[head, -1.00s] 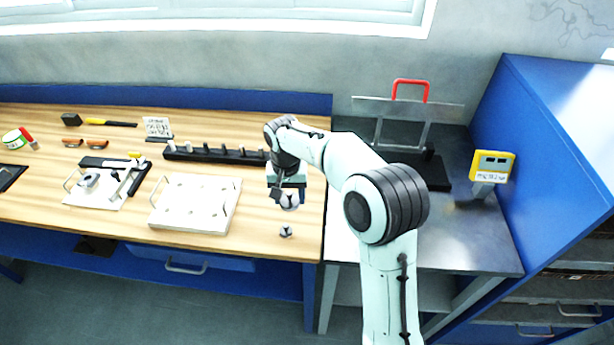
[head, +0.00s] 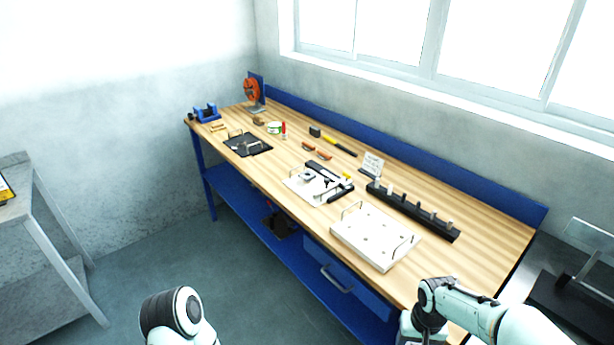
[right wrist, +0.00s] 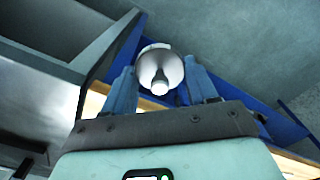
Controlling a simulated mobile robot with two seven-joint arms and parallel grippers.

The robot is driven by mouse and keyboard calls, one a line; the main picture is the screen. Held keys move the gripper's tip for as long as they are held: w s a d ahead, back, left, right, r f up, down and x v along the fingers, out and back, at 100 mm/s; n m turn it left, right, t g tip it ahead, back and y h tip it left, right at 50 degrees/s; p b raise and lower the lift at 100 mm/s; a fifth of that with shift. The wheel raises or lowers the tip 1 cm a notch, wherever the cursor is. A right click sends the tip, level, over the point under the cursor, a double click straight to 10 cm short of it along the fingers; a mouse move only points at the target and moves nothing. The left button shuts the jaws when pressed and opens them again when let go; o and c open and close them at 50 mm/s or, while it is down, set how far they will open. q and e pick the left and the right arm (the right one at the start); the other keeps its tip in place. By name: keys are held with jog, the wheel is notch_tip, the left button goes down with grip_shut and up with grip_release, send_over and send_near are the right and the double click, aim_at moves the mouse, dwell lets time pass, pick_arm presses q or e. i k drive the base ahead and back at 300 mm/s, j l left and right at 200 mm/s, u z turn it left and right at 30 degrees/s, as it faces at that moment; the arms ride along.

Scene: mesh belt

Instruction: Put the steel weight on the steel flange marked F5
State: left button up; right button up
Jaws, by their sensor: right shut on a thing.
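In the right wrist view my right gripper (right wrist: 160,72) is shut on the steel weight (right wrist: 158,62), a round shiny grey body with a narrow knob, held between the two fingers. In the head view my right arm's wrist is at the bottom right, by the front edge of the wooden bench (head: 490,250); its fingers and the weight are not visible there. No mark F5 is readable in any view. A small round grey piece (head: 308,177) lies on a white plate in the middle of the bench; I cannot tell whether it is a flange. My left gripper is out of view.
A white plate with handles (head: 365,240) and a black rack with several pegs (head: 415,210) lie nearest my right arm. A sign (head: 372,164), a hammer (head: 335,141) and a black tray (head: 248,144) are farther left. A grey table (head: 25,215) stands at far left.

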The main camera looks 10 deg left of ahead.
aim_at(308, 175)
jog(key=i+j, duration=0.2)
jog(key=j, duration=0.15)
jog(key=i+j, duration=0.2)
jog(key=j, duration=0.15)
jog(key=i+j+z, duration=0.1)
jog(key=j, duration=0.25)
jog(key=i+j, duration=0.25)
jog(key=j, duration=0.15)
jog(key=i+j+z, duration=0.1)
jog(key=j, duration=0.25)
jog(key=i+j, duration=0.25)
jog(key=j, duration=0.15)
jog(key=i+j, duration=0.15)
jog(key=j, duration=0.25)
jog(key=z, duration=0.05)
